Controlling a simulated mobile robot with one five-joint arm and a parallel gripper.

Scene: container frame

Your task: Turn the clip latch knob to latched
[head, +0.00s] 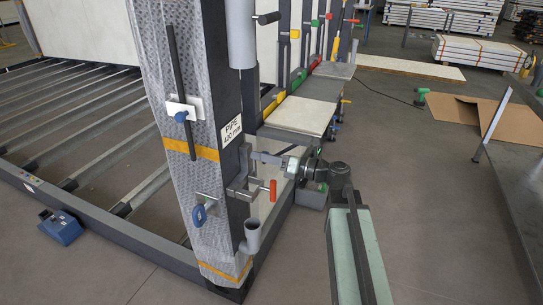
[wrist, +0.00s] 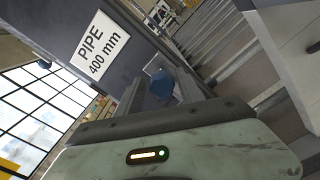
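A round blue knob (wrist: 161,85) shows in the wrist view just beyond my gripper (wrist: 158,92), on or near the dark post with the PIPE 400 mm label. My gripper's two grey fingers stand apart, with the knob between them in the picture. I cannot tell whether they touch it. In the head view my gripper (head: 255,157) reaches left to the post (head: 222,90), just below the label (head: 226,130). The knob at my gripper is not clear there. I see no latched or unlatched marking.
Two other blue knobs sit on the post's wrapped face, one on a white plate (head: 181,116), one lower (head: 199,214). A red-handled clamp (head: 272,190) and a grey pipe cup (head: 251,235) stick out below my gripper. Grey floor (head: 420,230) lies clear to the right.

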